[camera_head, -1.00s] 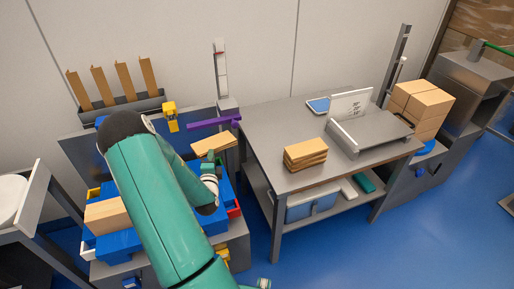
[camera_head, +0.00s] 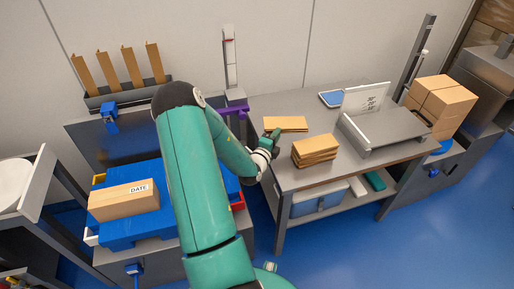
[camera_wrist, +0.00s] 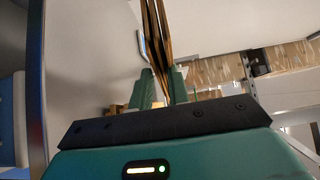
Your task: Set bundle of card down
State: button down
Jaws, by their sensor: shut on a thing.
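My gripper (camera_head: 274,138) is at the left end of the grey table, behind the end of my green arm in the head view. It is shut on a flat tan bundle of card (camera_head: 287,123), which extends to the right over the back left part of the table top (camera_head: 283,176). I cannot tell whether the bundle touches the table. In the wrist view the bundle (camera_wrist: 157,40) shows edge-on as thin brown layers between the two green fingers (camera_wrist: 160,88).
A stack of similar tan card (camera_head: 315,150) lies just in front of the held bundle. Blue tubs with a DATE box (camera_head: 123,201) stand left of my arm.

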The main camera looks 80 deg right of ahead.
jog(key=w+f, duration=0.8)
jog(key=f, duration=0.2)
jog(key=shift+w+d+f, duration=0.3)
jog(key=shift+w+d, duration=0.05)
jog(key=shift+d, duration=0.1)
jog(key=c, duration=1.3)
grip_release()
jog(key=shift+f, duration=0.15)
jog(key=shift+c, duration=0.2)
